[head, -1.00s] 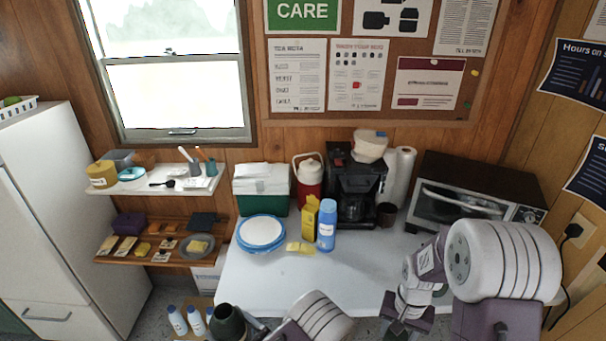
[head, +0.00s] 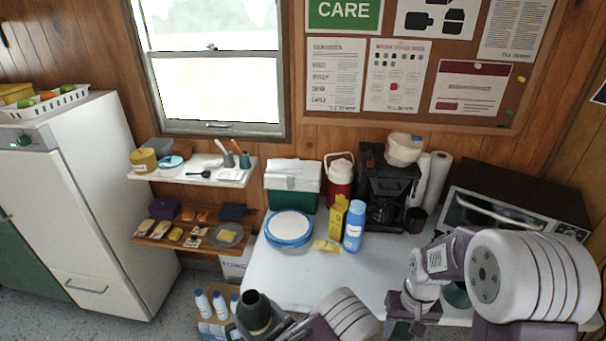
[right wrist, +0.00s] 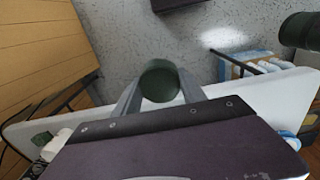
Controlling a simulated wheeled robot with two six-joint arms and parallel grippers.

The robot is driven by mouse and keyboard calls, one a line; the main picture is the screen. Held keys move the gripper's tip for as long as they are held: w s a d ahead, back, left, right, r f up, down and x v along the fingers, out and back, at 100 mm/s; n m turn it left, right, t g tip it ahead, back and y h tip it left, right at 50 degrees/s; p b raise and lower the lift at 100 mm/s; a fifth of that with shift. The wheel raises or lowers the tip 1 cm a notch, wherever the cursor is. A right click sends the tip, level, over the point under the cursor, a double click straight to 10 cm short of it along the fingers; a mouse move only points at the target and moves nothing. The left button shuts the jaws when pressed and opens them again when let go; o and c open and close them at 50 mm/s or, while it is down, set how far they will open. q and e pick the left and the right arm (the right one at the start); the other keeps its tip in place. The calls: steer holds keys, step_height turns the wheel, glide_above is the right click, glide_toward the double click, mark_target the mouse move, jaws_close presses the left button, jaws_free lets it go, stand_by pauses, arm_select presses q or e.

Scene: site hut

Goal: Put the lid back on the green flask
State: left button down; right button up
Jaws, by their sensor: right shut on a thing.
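The green flask (head: 254,312) is a dark green cylinder with an open dark mouth, low in the head view in front of the table. My left gripper (head: 268,331) has grey fingers at its sides and appears shut on it; the fingertips are partly hidden. The flask also shows at the upper right of the right wrist view (right wrist: 300,30). My right gripper (right wrist: 153,92) is shut on a round dark green piece, the lid (right wrist: 159,80), apart from the flask. In the head view my right gripper (head: 405,328) is low at the table's front; the lid is not clear there.
The white table (head: 330,275) holds a cooler (head: 292,188), blue-rimmed plates (head: 289,229), a blue bottle (head: 354,226), a coffee maker (head: 388,190) and a toaster oven (head: 510,213). A crate of white bottles (head: 212,326) stands on the floor. The table's front middle is clear.

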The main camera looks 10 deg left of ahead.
arm_select(q)
steer(key=w+d+r+m+t+h, duration=0.1)
steer(key=d+m+t+h, duration=0.2)
steer(key=d, duration=1.1)
steer(key=shift+w+r+t+h, duration=0.3)
steer(key=shift+r+h, duration=0.1)
steer(key=shift+h, duration=0.1)
arm_select(e)
steer(key=shift+s, duration=0.1)
steer(key=shift+s, duration=0.3)
steer(key=r, duration=0.3)
steer(key=shift+w+a+r+n, duration=0.2)
steer(key=shift+w+r+n, duration=0.05)
steer(key=shift+w+n, duration=0.05)
steer(key=w+a+r+n, duration=0.3)
steer(key=w+a+r, duration=0.1)
steer(key=a+r, duration=0.3)
steer(key=s+a+r+n, duration=0.1)
steer(key=a+r+n, duration=0.3)
steer(key=a, duration=1.1)
step_height(320, 180, up, 2)
steer(key=shift+a+r, duration=0.15)
steer(key=shift+a, duration=0.1)
steer(key=shift+s, duration=0.1)
